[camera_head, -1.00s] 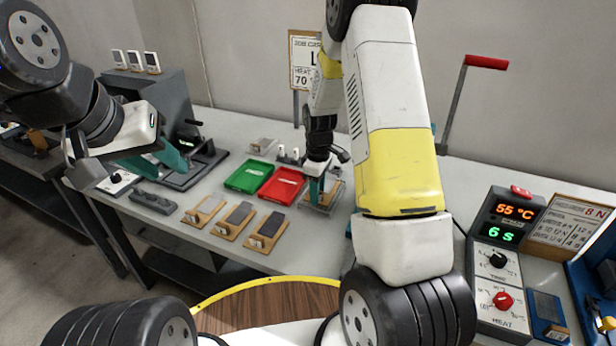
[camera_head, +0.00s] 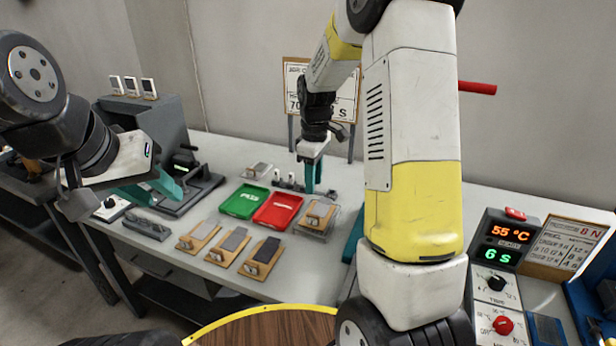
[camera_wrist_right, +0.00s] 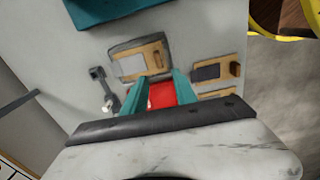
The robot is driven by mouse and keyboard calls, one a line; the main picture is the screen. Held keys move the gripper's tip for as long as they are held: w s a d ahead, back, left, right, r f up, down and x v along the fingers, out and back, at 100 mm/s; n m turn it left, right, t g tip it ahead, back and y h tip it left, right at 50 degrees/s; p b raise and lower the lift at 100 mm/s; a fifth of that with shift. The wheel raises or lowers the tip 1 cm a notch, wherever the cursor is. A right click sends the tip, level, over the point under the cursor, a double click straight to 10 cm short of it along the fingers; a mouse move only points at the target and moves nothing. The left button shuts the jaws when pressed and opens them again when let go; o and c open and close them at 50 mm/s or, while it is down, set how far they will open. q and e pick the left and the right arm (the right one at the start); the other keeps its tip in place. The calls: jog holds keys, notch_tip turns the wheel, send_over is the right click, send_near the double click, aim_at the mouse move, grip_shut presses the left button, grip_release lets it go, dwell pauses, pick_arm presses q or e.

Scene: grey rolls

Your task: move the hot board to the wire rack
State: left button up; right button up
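A tan wooden board with a grey piece on it (camera_head: 318,211) lies on the wire rack (camera_head: 334,222), right of the red tray. It also shows in the right wrist view (camera_wrist_right: 138,62), on the dark-edged rack (camera_wrist_right: 113,50). My right gripper (camera_head: 314,178) points down above the rack, clear of the board. Its teal fingers (camera_wrist_right: 158,94) are apart with nothing between them in the wrist view. My left gripper (camera_head: 152,189) is at the left, near the dark grey press machine (camera_head: 165,125). Its teal fingers are spread, and I see nothing between them.
A green tray (camera_head: 243,201) and a red tray (camera_head: 278,212) lie left of the rack. Several similar boards (camera_head: 229,245) lie along the table's front edge. A control box (camera_head: 496,262) at the right shows 55 °C and 6 S. A sign (camera_head: 340,95) stands behind.

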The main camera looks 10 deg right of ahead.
jog(key=s+r+m+t+y, duration=0.1)
jog(key=s+r+m+t, duration=0.3)
jog(key=s+r, duration=0.9)
jog(key=s+a+r+m+t+y, duration=0.1)
jog(key=s+r+m, duration=0.3)
jog(key=s, duration=0.6)
jog(key=shift+s+a+m+t, duration=0.4)
jog(key=shift+a+m+t, duration=0.15)
jog(key=shift+m, duration=0.55)
